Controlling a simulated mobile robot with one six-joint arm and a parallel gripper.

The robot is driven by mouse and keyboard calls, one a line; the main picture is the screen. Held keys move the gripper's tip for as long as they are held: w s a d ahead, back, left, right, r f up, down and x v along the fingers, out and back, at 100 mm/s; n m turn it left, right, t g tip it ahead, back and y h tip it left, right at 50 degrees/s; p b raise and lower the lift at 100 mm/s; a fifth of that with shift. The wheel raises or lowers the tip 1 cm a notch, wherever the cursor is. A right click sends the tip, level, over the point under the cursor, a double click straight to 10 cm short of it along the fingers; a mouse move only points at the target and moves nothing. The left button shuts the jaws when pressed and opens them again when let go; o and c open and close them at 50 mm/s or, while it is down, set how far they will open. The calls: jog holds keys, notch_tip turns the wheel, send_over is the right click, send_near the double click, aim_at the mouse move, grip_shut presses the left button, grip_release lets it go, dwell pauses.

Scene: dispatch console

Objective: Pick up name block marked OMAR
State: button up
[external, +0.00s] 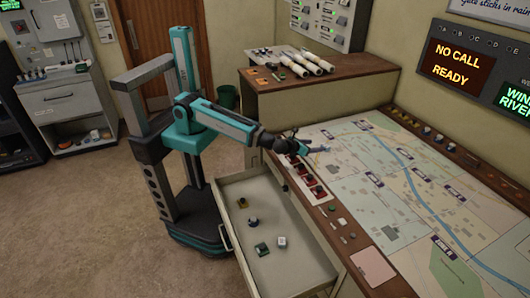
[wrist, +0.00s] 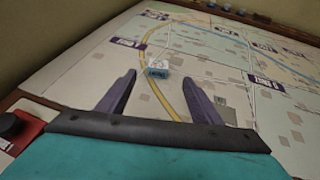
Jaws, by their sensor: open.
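A small pale block with a blue face (wrist: 157,71) lies on the map table (wrist: 80,70) in the wrist view. Marks on it are too small to read, so I cannot tell if it says OMAR. My gripper (wrist: 159,80) is open, its two dark fingers apart, with the block just beyond and between the fingertips. Nothing is held. In the external view my gripper (external: 318,148) is low over the map's near left edge, and I cannot make out the block there.
An open drawer (external: 226,187) with several small items is below the arm. Red-and-black controls (external: 305,178) line the table's near edge. White rolls (external: 302,62) lie on the cabinet behind. The map (external: 400,190) is mostly flat and clear.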

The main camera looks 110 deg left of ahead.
aim_at(325, 145)
jog(key=shift+w+a+f+b, duration=0.15)
jog(key=shift+a+f+b, duration=0.25)
jog(key=shift+b, duration=1.25)
jog(key=b+x, duration=0.2)
jog(key=b, duration=0.3)
jog(key=shift+w+a+f, duration=0.1)
jog(key=shift+w+a, duration=0.15)
jog(key=shift+a, duration=0.05)
jog(key=shift+b+x, duration=0.5)
jog(key=shift+x, duration=0.85)
jog(key=shift+w+a, duration=0.1)
jog(key=shift+a, duration=0.05)
jog(key=b+x, duration=0.2)
jog(key=shift+w+a+f, duration=0.1)
jog(key=shift+a+f, duration=0.05)
jog(key=shift+a, duration=0.1)
jog(key=shift+b+x, duration=0.6)
jog(key=shift+x, duration=0.5)
jog(key=shift+a, duration=0.1)
